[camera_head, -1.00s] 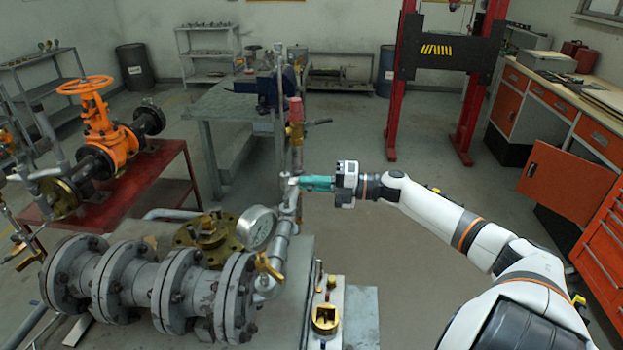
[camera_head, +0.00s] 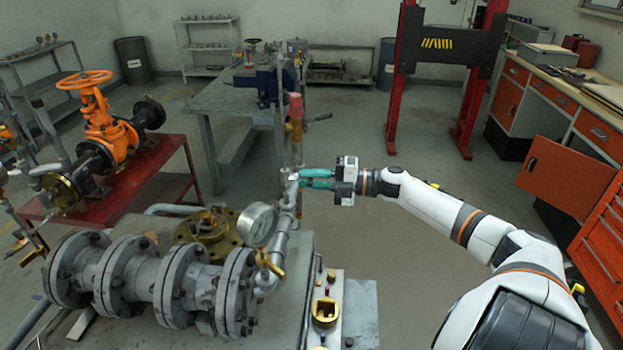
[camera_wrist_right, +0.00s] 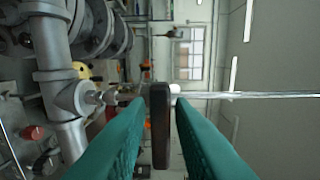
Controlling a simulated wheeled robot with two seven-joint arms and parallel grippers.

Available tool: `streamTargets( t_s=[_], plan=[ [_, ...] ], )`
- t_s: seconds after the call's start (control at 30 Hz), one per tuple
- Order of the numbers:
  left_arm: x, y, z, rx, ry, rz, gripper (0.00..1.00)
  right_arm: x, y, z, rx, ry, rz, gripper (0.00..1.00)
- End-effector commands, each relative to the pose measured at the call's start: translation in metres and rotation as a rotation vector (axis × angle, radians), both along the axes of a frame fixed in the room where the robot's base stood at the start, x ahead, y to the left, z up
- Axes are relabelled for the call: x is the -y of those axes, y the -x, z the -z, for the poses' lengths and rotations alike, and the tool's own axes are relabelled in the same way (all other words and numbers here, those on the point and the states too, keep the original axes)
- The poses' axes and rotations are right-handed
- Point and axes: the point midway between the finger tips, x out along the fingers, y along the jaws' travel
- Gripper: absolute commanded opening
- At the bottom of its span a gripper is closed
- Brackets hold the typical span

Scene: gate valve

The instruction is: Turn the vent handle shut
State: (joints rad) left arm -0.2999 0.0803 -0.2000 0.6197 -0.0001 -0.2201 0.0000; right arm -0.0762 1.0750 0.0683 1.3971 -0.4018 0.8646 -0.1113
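The vent handle (camera_wrist_right: 161,125) is a dark brown bar in the right wrist view, standing upright in that picture at the end of a small valve stem on a grey pipe. My right gripper (camera_wrist_right: 158,103) has its two teal fingers on either side of this bar, with a narrow gap showing on both sides. In the head view my right gripper (camera_head: 303,178) is at the top of the sloping grey pipe, its fingers slightly apart. The handle cannot be made out there. My left gripper is in neither view.
A round gauge (camera_head: 257,225) and a brass lever (camera_head: 269,264) sit on the pipework just left of my right gripper. Grey flanged pipes (camera_head: 130,280) fill the lower left. A red-topped valve (camera_head: 295,108) stands behind the gripper.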

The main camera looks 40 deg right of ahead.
Motion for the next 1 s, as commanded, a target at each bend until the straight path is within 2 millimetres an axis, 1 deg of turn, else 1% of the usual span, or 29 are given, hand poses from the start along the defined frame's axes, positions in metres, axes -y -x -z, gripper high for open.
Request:
streamTargets(
  t_s=[0.03, 0.07, 0.33, 0.47, 0.67, 1.0],
  plan=[
    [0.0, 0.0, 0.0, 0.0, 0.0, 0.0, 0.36, 0.0, 0.0, 0.0, 0.0, 0.0, 0.0, 0.3],
    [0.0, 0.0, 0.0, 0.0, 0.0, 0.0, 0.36, 0.0, 0.0, 0.0, 0.0, 0.0, 0.0, 0.32],
    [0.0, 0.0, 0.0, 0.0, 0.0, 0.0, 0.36, 0.0, 0.0, 0.0, 0.001, 0.001, 0.0, 0.32],
    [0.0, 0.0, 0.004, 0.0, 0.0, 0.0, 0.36, 0.005, 0.006, 0.002, 0.0, 0.001, 0.002, 0.32],
    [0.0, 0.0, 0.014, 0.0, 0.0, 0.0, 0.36, 0.024, 0.029, 0.005, -0.005, 0.002, 0.002, 0.32],
    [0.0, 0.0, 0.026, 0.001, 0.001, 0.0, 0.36, 0.063, 0.078, 0.003, -0.002, 0.002, 0.001, 0.32]
  ],
)
